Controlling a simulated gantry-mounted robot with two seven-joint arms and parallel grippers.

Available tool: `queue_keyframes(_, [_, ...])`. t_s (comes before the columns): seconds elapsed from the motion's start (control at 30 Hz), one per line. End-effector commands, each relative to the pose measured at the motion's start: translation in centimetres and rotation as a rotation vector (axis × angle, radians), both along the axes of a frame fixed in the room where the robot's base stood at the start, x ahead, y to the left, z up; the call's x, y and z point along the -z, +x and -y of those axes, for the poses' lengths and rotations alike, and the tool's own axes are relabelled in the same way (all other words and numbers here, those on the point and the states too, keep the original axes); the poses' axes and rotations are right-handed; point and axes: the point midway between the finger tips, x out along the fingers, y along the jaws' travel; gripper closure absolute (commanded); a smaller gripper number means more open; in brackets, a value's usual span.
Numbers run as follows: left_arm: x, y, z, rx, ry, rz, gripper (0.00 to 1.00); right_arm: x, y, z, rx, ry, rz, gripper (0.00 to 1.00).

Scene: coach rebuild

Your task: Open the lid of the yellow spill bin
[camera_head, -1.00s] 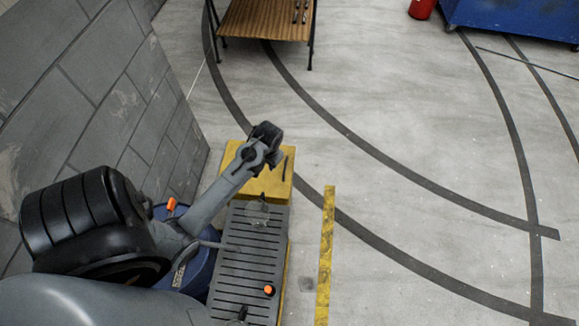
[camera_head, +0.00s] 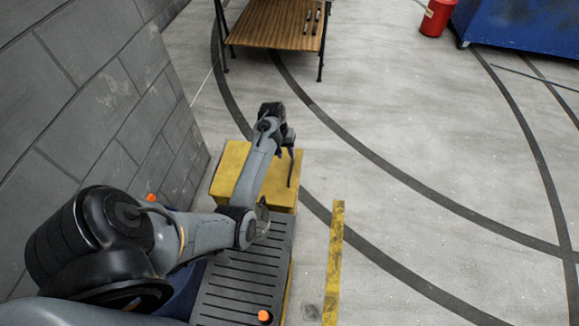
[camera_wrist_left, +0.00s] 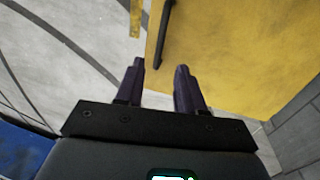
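The yellow spill bin (camera_head: 228,168) stands beyond the dark slatted platform in the head view, its lid seemingly down. A dark bar handle (camera_head: 291,169) runs along its right side. My left arm reaches over the bin and hides part of its top. My left gripper (camera_wrist_left: 160,68) shows in the left wrist view with two dark fingers apart and nothing between them. There, the handle (camera_wrist_left: 162,34) lies on the yellow surface ahead of the fingertips, roughly in line with the gap, apparently not touched. My right gripper is not in view.
A grey block wall (camera_head: 75,85) rises close on the left. The slatted platform (camera_head: 243,275) has an orange knob (camera_head: 265,317). A wooden-topped table (camera_head: 277,25), red canister (camera_head: 437,16) and blue container (camera_head: 520,28) stand farther back. The floor right of the yellow strip (camera_head: 333,262) is open.

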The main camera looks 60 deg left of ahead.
Motion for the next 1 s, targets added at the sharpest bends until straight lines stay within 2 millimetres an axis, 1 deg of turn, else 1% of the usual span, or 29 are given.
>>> queue_keyframes(0.03, [1.1, 0.1, 0.2, 0.001, -0.002, -0.002, 0.62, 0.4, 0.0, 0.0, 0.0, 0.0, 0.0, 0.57])
queue_keyframes(0.2, [3.9, 0.5, 0.5, 0.001, -0.002, -0.003, 0.62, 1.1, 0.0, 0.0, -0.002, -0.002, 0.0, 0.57])
queue_keyframes(0.43, [6.8, 1.0, 0.9, 0.0, -0.001, -0.002, 0.62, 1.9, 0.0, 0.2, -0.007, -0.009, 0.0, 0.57])
queue_keyframes(0.63, [7.8, 1.1, 1.0, 0.0, 0.0, -0.001, 0.62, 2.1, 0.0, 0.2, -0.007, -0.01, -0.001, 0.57])
queue_keyframes(0.93, [7.9, 1.2, 1.0, 0.001, 0.002, 0.0, 0.62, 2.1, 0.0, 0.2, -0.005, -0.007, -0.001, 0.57])
queue_keyframes(0.97, [7.9, 1.2, 1.0, 0.001, 0.001, -0.001, 0.64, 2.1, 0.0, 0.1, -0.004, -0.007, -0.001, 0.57])
queue_keyframes(1.0, [7.9, 1.2, 1.0, 0.001, 0.001, -0.001, 0.7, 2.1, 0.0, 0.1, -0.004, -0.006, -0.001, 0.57])
